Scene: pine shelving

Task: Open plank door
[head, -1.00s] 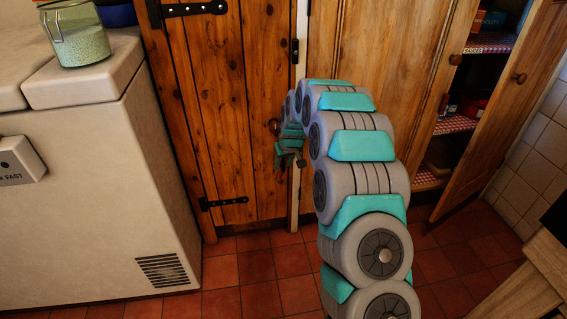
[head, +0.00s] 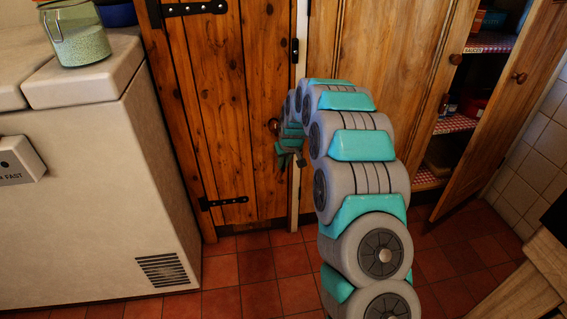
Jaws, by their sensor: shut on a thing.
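The plank door (head: 215,110) is reddish-brown wood with black strap hinges on its left side, and it looks closed in its frame. A round knob (head: 274,126) sits near its right edge. My gripper (head: 279,148) is at the door's right edge, at or just below the knob. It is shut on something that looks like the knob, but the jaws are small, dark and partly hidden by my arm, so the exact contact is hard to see.
A white chest freezer (head: 80,190) stands close on the left with a glass jar (head: 76,36) on top. A pine cupboard (head: 375,55) is on the right, its right door (head: 525,110) standing open. Red tiled floor (head: 257,268) is clear before the plank door.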

